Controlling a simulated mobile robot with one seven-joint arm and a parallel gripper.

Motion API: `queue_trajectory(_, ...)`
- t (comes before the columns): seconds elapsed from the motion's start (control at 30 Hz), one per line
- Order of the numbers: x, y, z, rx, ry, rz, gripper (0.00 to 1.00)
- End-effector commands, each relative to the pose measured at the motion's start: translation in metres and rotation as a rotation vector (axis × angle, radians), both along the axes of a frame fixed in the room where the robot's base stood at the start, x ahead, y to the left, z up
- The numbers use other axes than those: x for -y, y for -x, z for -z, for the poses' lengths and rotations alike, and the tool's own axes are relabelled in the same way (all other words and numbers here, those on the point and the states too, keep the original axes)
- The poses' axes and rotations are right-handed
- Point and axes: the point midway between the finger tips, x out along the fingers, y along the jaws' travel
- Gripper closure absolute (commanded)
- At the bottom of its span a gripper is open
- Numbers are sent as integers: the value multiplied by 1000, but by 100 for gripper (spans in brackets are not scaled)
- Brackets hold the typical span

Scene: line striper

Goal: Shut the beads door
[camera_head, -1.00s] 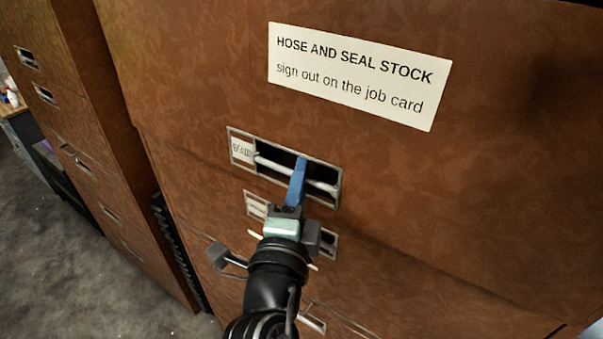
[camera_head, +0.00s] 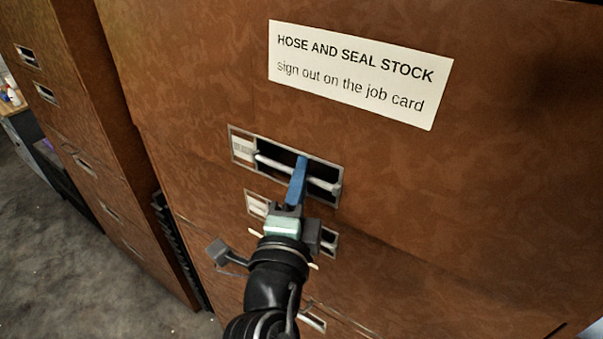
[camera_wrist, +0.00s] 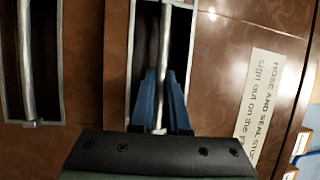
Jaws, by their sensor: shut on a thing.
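The beads door is a brown cabinet front (camera_head: 215,90) with a recessed metal handle (camera_head: 270,163) and a small label at the handle's left end, too blurred to read now. My gripper (camera_head: 301,160) has its blue fingers shut on the pale handle bar, right of the bar's middle. In the wrist view the two blue fingers (camera_wrist: 163,75) straddle the handle bar (camera_wrist: 165,45) inside the dark recess. The front looks nearly flush with the cabinet; a thin seam shows below the handle.
A white sign (camera_head: 358,75) reading "HOSE AND SEAL STOCK" is on the front above the handle. Another handle (camera_head: 258,205) lies just below, partly hidden by my arm. A second brown cabinet (camera_head: 75,130) stands at left, with grey floor (camera_head: 60,245) in front.

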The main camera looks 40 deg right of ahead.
Motion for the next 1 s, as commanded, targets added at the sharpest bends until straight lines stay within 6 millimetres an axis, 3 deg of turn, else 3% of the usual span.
queue_trajectory(0.57,1,0,-2,5,5,0,100)
queue_trajectory(1.0,19,-6,-1,3,5,-1,100)
